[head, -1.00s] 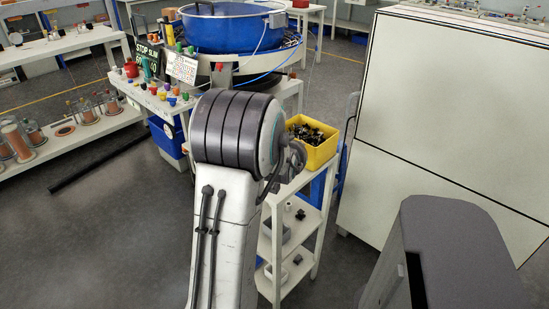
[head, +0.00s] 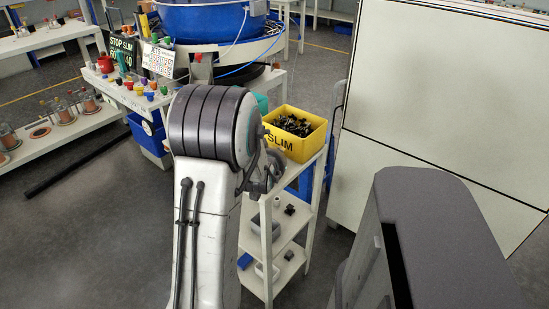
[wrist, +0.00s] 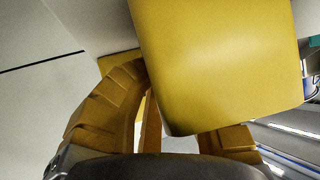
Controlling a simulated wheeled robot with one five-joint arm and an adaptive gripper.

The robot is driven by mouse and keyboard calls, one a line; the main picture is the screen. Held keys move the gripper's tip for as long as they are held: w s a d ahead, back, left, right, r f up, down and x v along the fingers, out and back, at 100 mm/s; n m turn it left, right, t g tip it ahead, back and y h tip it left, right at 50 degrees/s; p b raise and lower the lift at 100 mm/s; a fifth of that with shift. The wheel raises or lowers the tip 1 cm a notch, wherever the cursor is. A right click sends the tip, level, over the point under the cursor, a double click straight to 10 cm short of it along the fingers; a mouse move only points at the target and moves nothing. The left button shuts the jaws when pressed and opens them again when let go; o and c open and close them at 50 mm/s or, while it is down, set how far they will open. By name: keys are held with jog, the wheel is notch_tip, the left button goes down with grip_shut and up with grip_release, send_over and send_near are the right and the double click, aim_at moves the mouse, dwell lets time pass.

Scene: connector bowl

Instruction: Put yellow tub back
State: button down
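The yellow tub (head: 315,140) holds a heap of small black connectors (head: 294,125) and shows the word SLIM on its near side. It appears upright at the top of the white shelf cart (head: 312,190). I cannot tell whether it rests on the cart or is slightly raised. My gripper (head: 268,170) is at the tub's near left side, mostly hidden by my arm. In the wrist view, a smooth yellow surface, likely the tub (wrist: 220,60), fills the upper middle, very close to my gripper (wrist: 185,135). The fingertips are partly hidden, so their grip is unclear.
The cart's lower shelves hold small dark and grey items. A blue bowl (head: 200,22) stands on a white bench at the back. A low table with coloured pieces (head: 130,92) is at the left. A large white cabinet (head: 430,90) stands at the right. The left floor is mostly clear.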

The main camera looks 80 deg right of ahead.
jog(key=shift+f, duration=0.1)
jog(key=c, duration=1.4)
grip_release()
jog(key=shift+r, duration=0.25)
jog(key=v, duration=1.2)
jog(key=shift+f, duration=0.1)
